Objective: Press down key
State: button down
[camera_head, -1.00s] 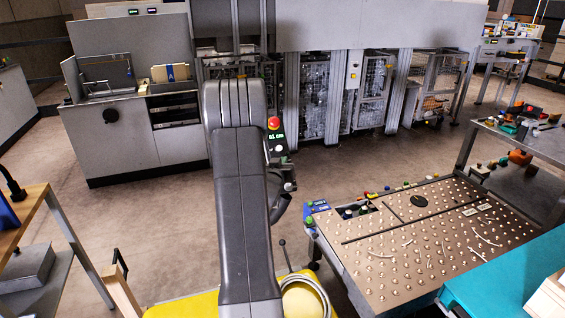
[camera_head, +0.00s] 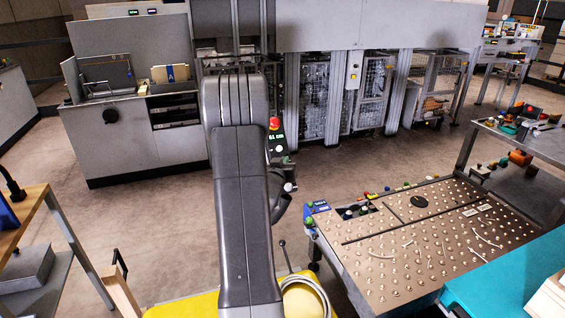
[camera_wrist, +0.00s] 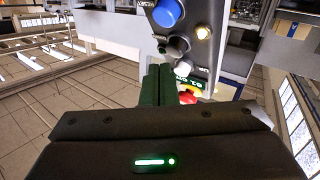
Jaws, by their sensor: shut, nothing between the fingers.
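A grey control panel (camera_wrist: 185,45) fills the upper middle of the wrist view. It carries a large blue button (camera_wrist: 167,12), black knobs or buttons (camera_wrist: 180,45), a small lit button (camera_wrist: 204,33), a white button (camera_wrist: 183,68) and a red mushroom button (camera_wrist: 188,97). Green lettering shows beside the red button. I cannot tell which control is the down key. My gripper (camera_wrist: 158,72) is shut and empty, its dark fingertips close to the white button; contact cannot be told. In the head view the red button (camera_head: 274,123) shows right of my arm, which hides much of the panel.
A wooden bench (camera_head: 30,215) is at left. Open floor (camera_head: 150,215) lies between.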

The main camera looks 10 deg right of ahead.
jog(key=shift+s, duration=0.1)
jog(key=s+r, duration=0.3)
jog(key=shift+s+d+r, duration=0.1)
jog(key=shift+s+d, duration=0.2)
jog(key=shift+d, duration=0.05)
jog(key=shift+w, duration=0.1)
dwell(0.6)
jog(key=shift+w+a+f, duration=0.15)
jog(key=shift+w+f, duration=0.65)
jog(key=s+r+p, duration=0.3)
jog(key=s+r, duration=0.1)
jog(key=shift+s+d, duration=0.4)
jog(key=shift+d, duration=0.05)
jog(key=shift+w, duration=0.1)
